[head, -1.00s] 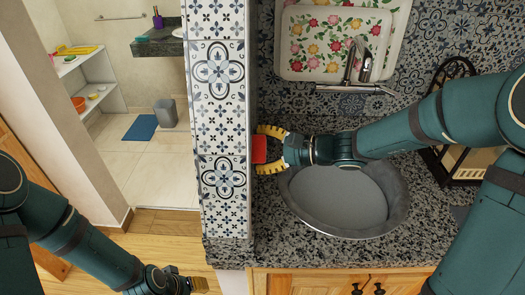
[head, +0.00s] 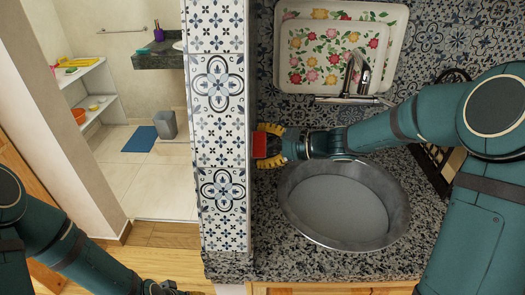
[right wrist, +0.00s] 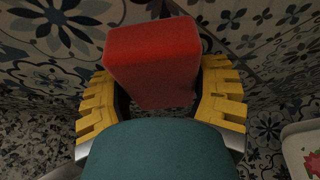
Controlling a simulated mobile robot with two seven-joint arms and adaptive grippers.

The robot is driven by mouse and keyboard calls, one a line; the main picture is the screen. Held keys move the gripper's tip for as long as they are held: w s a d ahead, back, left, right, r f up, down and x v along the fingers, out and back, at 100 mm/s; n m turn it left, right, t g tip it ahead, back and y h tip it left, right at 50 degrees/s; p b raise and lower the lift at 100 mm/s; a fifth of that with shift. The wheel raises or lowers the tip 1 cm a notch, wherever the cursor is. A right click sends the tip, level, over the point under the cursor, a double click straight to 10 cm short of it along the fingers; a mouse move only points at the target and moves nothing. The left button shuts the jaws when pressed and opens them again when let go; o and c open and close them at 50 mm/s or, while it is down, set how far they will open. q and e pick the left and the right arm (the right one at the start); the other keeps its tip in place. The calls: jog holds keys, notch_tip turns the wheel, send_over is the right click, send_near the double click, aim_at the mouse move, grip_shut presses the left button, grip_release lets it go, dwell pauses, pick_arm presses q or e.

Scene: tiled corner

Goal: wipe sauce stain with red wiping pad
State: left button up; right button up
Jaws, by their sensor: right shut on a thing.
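The red wiping pad (head: 260,147) is held in my right gripper (head: 266,146), close to the side of the tiled wall, above the left part of the counter. In the right wrist view the pad (right wrist: 155,62) sits between the yellow fingers of the gripper (right wrist: 160,95). Whether the pad touches the wall cannot be told. No sauce stain can be made out; the wall's side face is seen very steeply in the head view. My left gripper (head: 186,292) is at the bottom edge, mostly cut off.
A round sink basin (head: 295,218) is set in the speckled counter (head: 271,225), below my right forearm. A tap (head: 355,75) and a flowered tray (head: 398,45) are behind it. A patterned tiled wall (head: 220,130) stands to the left of the right gripper.

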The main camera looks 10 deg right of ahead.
jog(key=w+d, duration=0.2)
jog(key=w, duration=0.4)
jog(key=shift+w+p, duration=0.35)
jog(key=shift+w, duration=0.05)
dwell(0.4)
jog(key=shift+s+d, duration=0.25)
jog(key=shift+d, duration=0.7)
jog(key=shift+s+d, duration=0.3)
jog(key=shift+d, duration=0.65)
jog(key=shift+s+d, duration=0.25)
jog(key=shift+d, duration=0.7)
jog(key=shift+d, duration=0.1)
jog(key=shift+s+d, duration=0.25)
jog(key=shift+d, duration=0.45)
jog(key=shift+s+d, duration=0.2)
jog(key=shift+d, duration=0.45)
